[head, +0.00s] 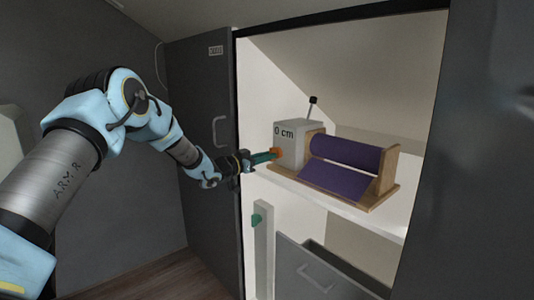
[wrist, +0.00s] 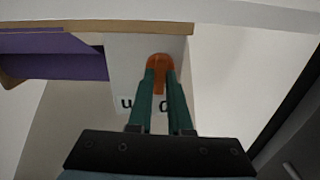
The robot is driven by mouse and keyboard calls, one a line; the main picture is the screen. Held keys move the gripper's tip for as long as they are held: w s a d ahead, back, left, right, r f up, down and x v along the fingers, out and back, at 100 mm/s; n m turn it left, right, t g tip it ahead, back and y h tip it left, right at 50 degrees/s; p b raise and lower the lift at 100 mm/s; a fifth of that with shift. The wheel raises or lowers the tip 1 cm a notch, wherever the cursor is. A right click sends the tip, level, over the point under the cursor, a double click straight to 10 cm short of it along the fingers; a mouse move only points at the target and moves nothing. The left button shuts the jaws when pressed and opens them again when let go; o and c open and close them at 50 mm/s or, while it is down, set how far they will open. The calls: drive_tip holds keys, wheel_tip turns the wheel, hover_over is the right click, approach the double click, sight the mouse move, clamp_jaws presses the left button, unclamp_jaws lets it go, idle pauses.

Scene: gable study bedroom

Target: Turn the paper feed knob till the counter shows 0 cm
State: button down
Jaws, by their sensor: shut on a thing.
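The paper feed device stands on a white shelf, with a grey box (head: 293,148) at its left end and a purple paper roll (head: 345,152) beside it on a wooden base. The counter on the box's face reads "0 cm" (head: 284,131) in the head view. The orange knob (wrist: 158,62) sits low on the box. My gripper (wrist: 160,88) has its green fingers closed on the knob. In the head view my gripper (head: 273,155) reaches in from the left, and the knob is mostly hidden behind the fingertips. In the wrist view the counter's lettering is largely covered by my fingers.
A thin lever with a dark tip (head: 313,101) rises behind the box. The open dark cabinet door (head: 203,130) stands to the left. Below the shelf (head: 375,218) are a grey drawer (head: 318,268) and a pale upright post (head: 264,250) with a green piece.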

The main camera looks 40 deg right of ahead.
drive_tip(key=shift+f+n, duration=0.1)
drive_tip(key=shift+n, duration=0.3)
drive_tip(key=c, duration=0.8)
unclamp_jaws()
drive_tip(key=shift+c, duration=0.2)
drive_tip(key=shift+a, duration=0.15)
drive_tip(key=a, duration=1)
drive_tip(key=shift+w+a+b, duration=0.3)
drive_tip(key=shift+b, duration=0.15)
